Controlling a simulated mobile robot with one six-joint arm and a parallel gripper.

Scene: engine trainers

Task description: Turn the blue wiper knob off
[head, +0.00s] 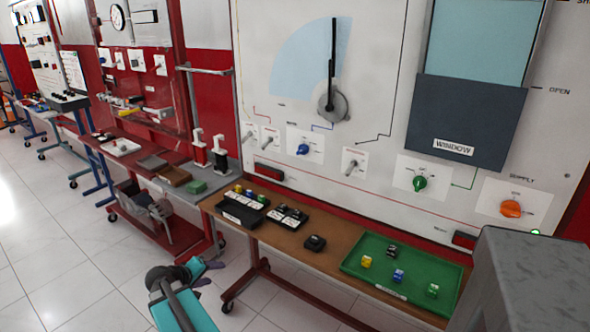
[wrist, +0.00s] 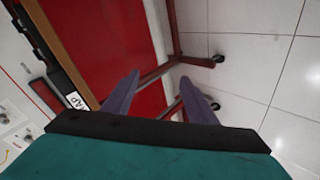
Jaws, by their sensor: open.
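The blue wiper knob (head: 303,149) sits on a small white label plate on the big white panel (head: 380,75), below a large dial. Its pointer position is too small to read. A long black wiper arm (head: 332,62) stands nearly upright over a light blue fan shape above the knob. My gripper (head: 209,274) is low in front of the bench, well below and to the left of the knob. Its two purple fingers are apart and empty, as the wrist view (wrist: 158,82) also shows. The blue knob does not show in the wrist view.
A green knob (head: 419,183), an orange knob (head: 511,208) and several toggle switches share the panel. The brown bench (head: 330,262) below carries black blocks and a green tray (head: 362,269) with small coloured pieces. A grey box (head: 535,275) stands front right. The tiled floor (head: 90,255) is open at left.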

